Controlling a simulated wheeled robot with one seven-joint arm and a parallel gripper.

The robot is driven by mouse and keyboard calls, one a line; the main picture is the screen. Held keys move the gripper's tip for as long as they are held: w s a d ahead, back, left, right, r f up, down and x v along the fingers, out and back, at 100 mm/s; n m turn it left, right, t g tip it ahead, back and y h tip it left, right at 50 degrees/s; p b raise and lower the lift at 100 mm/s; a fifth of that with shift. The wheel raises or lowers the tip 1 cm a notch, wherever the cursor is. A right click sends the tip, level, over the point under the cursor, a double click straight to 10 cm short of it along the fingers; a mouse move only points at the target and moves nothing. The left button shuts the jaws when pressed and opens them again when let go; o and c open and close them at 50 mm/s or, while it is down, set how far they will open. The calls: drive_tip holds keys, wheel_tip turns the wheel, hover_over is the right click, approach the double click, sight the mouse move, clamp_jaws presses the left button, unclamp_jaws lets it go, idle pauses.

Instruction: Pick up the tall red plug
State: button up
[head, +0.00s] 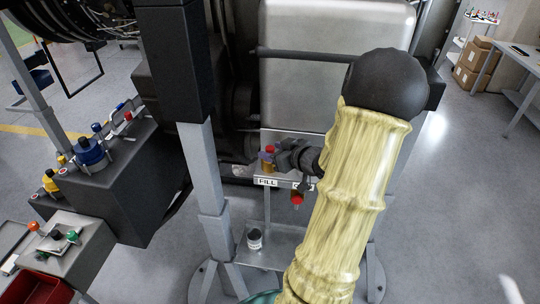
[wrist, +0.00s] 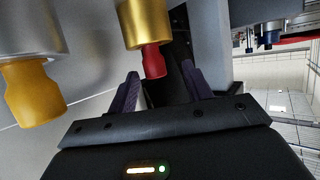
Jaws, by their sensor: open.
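The tall red plug (head: 270,149) shows in the head view as a small red top above a gold cylinder (head: 267,166), at the shelf with the FILL label. In the wrist view the red plug (wrist: 153,61) sticks out of the gold cylinder (wrist: 146,22). My gripper (wrist: 160,73) is open, its two purple fingers apart, with the red end in the gap between them in that picture. I cannot tell whether the fingers touch it. In the head view my gripper (head: 268,156) is at the red top, and its dark wrist hides part of the shelf.
A yellow plug (wrist: 31,92) in a silver cylinder is left of my fingers in the wrist view. A red knob (head: 297,198) hangs below the shelf. A grey post (head: 205,170) stands to the left. A dark-lidded jar (head: 254,239) stands on the lower tray.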

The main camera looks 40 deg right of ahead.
drive_tip(key=x, duration=0.1)
drive_tip(key=p+x, duration=0.1)
drive_tip(key=x, duration=0.2)
drive_tip(key=shift+w+d+f, duration=0.15)
drive_tip(key=shift+w+d, duration=0.05)
drive_tip(key=shift+d, duration=0.1)
drive_tip(key=c, duration=1.1)
